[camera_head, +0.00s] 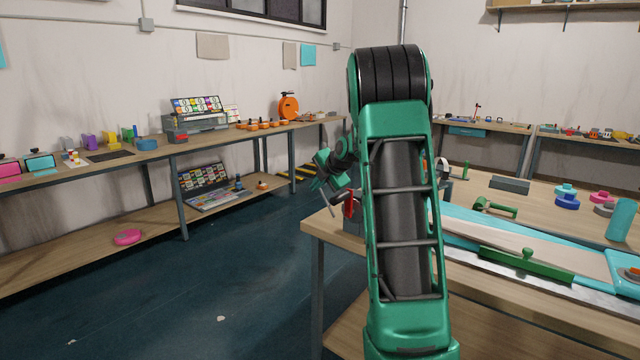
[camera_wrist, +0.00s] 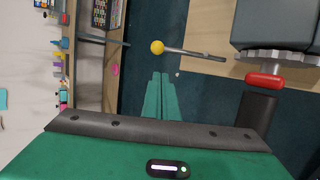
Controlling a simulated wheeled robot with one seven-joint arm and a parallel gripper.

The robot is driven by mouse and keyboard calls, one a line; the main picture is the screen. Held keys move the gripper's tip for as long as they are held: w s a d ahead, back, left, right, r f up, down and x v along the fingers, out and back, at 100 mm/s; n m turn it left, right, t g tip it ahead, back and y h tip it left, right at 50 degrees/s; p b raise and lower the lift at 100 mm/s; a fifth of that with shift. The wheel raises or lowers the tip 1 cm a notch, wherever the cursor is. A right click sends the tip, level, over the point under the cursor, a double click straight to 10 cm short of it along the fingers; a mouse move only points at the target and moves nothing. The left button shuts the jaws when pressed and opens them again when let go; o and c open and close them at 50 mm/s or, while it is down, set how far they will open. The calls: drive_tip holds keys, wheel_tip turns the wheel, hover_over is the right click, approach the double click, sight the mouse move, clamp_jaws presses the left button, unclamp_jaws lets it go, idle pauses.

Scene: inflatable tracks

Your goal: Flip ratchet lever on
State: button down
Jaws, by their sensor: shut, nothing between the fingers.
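In the wrist view a lever (camera_wrist: 195,52), a metal rod with a yellow ball at its end, reaches out from the bench's edge. Near it are a grey toothed wheel (camera_wrist: 278,56) and a red grip (camera_wrist: 264,80). The red part (camera_head: 349,203) also shows in the head view at the near bench's left corner, partly hidden by my arm. My gripper (camera_wrist: 160,76) is shut and empty. In the wrist view its green fingertips point toward the yellow ball, with a visible gap between them. Whether the lever is on cannot be told.
The near bench (camera_head: 325,228) carries a green clamp-like tool (camera_head: 525,262), a cyan block (camera_head: 621,220) and several coloured rings on its right. A long bench (camera_head: 60,180) with objects runs along the left wall. The blue floor (camera_head: 240,290) between the benches is mostly clear.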

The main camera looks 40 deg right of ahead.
drive_tip(key=w+a+r+v, duration=0.1)
drive_tip(key=v, duration=0.8)
drive_tip(key=shift+r, duration=0.35)
drive_tip(key=s+a+f+m+g, duration=0.3)
drive_tip(key=s+a+m, duration=0.5)
drive_tip(key=s, duration=0.5)
drive_tip(key=s+a+f+m+g+y, duration=0.1)
drive_tip(key=s+a+f+m+g, duration=0.2)
drive_tip(key=s, duration=1.1)
drive_tip(key=s+a+f+m+g+y, duration=0.1)
drive_tip(key=s+a+f+m+g, duration=0.2)
drive_tip(key=s+a+f+m, duration=0.4)
drive_tip(key=s+a+m, duration=0.6)
drive_tip(key=s+m, duration=0.1)
drive_tip(key=shift+a+f+g, duration=0.3)
drive_tip(key=shift+f, duration=0.05)
drive_tip(key=shift+s, duration=0.1)
